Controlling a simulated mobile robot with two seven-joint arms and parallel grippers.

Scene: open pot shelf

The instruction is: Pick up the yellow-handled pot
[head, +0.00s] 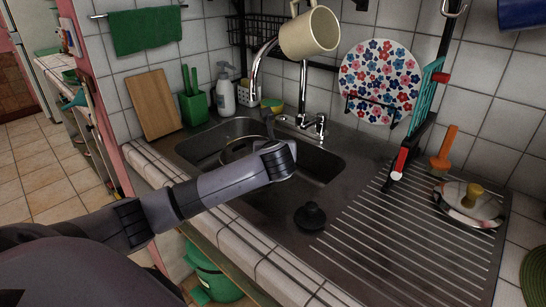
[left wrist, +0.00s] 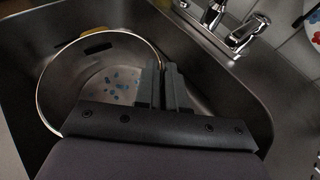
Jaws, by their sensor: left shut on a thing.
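The pot (left wrist: 62,82) is a round metal pan lying in the sink, its rim clear in the left wrist view. A yellow handle (left wrist: 93,32) shows on its far rim. In the head view the pot (head: 230,151) is partly hidden behind my left arm. My left gripper (left wrist: 163,72) is at the pot's right side, its fingers shut on the pot at the rim. The exact contact is hard to make out. My right gripper is not in view.
The metal sink (head: 325,167) surrounds the pot, with the faucet (head: 302,122) behind it. A black plug (head: 310,216) lies at the sink's front edge. A lid with a yellow knob (head: 468,204) sits on the ribbed drainboard (head: 375,250). A cream mug (head: 310,32) hangs above.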

